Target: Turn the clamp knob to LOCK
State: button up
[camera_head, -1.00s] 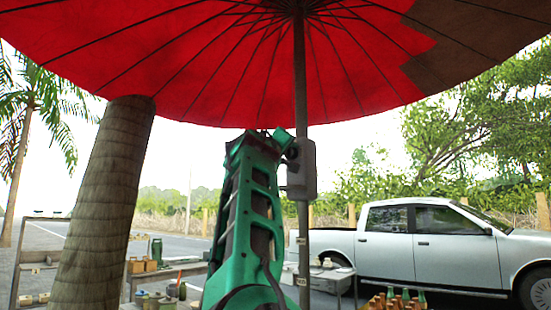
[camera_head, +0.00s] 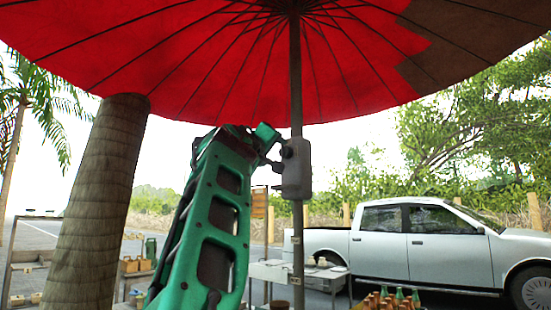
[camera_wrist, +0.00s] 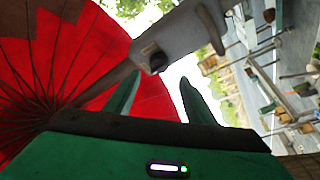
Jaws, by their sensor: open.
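The clamp (camera_head: 297,175) is a grey box fixed on the umbrella pole, below the red canopy. Its dark round knob (camera_head: 287,152) sits on the left side of the box; no LOCK marking is readable. In the wrist view, the clamp (camera_wrist: 185,32) is tilted at the top, with the dark knob (camera_wrist: 157,61) near its lower end. My gripper (camera_wrist: 158,86) is open and empty there, its two green fingers pointing toward the knob, which appears just beyond and between the fingertips. In the head view, my gripper (camera_head: 274,163) is beside the clamp's left side; contact cannot be told.
The umbrella pole (camera_head: 297,80) runs up to the red canopy (camera_head: 200,60). A palm trunk (camera_head: 95,210) stands at left. Tables with pots, a crate of bottles (camera_head: 390,300) and a silver pickup truck (camera_head: 430,240) lie behind and right.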

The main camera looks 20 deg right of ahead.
jog(key=shift+v, duration=1.65)
